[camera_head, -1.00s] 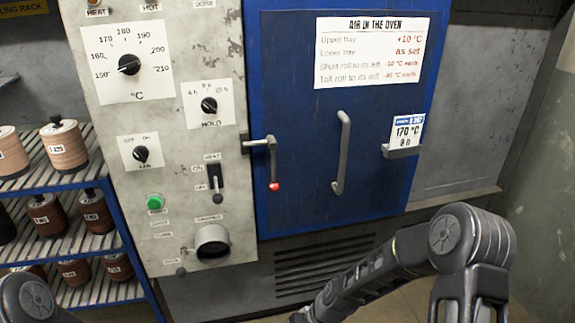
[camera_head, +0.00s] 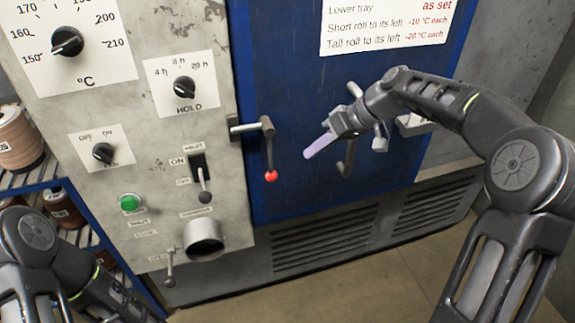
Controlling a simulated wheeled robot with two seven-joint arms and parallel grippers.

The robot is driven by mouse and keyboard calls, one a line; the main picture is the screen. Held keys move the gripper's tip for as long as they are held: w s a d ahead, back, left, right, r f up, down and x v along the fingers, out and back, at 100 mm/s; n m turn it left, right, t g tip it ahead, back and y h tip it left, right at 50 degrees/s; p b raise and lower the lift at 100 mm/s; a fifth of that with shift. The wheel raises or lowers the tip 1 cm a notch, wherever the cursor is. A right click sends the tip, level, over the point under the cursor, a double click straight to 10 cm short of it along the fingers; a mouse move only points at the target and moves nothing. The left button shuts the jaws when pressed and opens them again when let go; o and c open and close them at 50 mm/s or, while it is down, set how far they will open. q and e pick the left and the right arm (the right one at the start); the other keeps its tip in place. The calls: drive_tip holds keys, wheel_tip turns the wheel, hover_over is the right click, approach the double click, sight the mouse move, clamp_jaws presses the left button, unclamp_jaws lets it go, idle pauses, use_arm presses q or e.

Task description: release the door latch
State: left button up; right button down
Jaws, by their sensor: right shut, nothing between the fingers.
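The door latch (camera_head: 268,150) is a grey lever at the left edge of the blue oven door (camera_head: 290,85). It hangs downward and ends in a red ball. My right gripper (camera_head: 314,150) is in front of the door, to the right of the latch and apart from it in the picture. It is shut and empty, its pale fingers pointing left toward the latch. My right arm partly hides the grey door handle (camera_head: 347,165). Of my left arm, only links show at the lower left; its gripper is out of view.
The control panel left of the door carries a temperature dial (camera_head: 67,41), a hold dial (camera_head: 184,87), a fan dial (camera_head: 103,153), a green button (camera_head: 129,202), a switch lever (camera_head: 203,190) and a round port (camera_head: 203,238). A rack with rolls (camera_head: 18,140) stands at the far left.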

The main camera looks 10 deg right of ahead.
drive_tip(key=shift+f, duration=0.1)
drive_tip(key=p+x, duration=0.2)
drive_tip(key=x, duration=0.8)
drive_tip(key=shift+f, duration=0.1)
